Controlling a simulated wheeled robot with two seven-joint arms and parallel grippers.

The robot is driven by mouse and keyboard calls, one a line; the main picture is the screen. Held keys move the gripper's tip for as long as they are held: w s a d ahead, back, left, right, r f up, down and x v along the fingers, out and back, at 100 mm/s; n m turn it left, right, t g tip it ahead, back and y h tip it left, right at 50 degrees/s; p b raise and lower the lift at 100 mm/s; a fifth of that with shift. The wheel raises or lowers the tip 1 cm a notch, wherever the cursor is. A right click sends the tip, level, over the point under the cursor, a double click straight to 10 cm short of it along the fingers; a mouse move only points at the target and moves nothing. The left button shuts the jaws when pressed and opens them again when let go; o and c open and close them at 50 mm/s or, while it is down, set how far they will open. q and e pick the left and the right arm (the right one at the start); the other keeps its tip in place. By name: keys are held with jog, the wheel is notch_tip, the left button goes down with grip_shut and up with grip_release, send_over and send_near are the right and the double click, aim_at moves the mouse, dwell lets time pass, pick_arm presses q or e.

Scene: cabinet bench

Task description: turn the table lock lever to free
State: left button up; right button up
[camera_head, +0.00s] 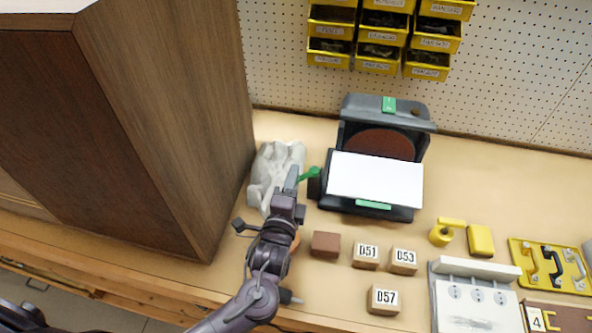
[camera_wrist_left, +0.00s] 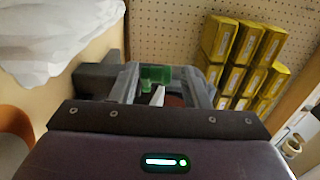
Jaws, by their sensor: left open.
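The disc sander (camera_head: 381,150) stands at the back of the bench, with a white table plate (camera_head: 376,180) in front of its brown disc. A green lever (camera_head: 309,174) sticks out on the left side of the sander. My left gripper (camera_head: 292,183) is just left of the lever, with its jaws open. In the left wrist view the green lever (camera_wrist_left: 156,76) shows between the two fingers (camera_wrist_left: 163,86); whether they touch it cannot be told. My right gripper is not in view.
A grey-white lumpy object (camera_head: 270,170) lies close left of my gripper, beside a tall wooden cabinet (camera_head: 180,110). Wooden blocks (camera_head: 366,254), a brown block (camera_head: 325,244) and yellow parts (camera_head: 480,241) lie in front. Yellow bins (camera_head: 380,37) hang on the pegboard.

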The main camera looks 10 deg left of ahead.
pick_arm(q)
jog(key=w, duration=0.3)
jog(key=shift+w, duration=0.35)
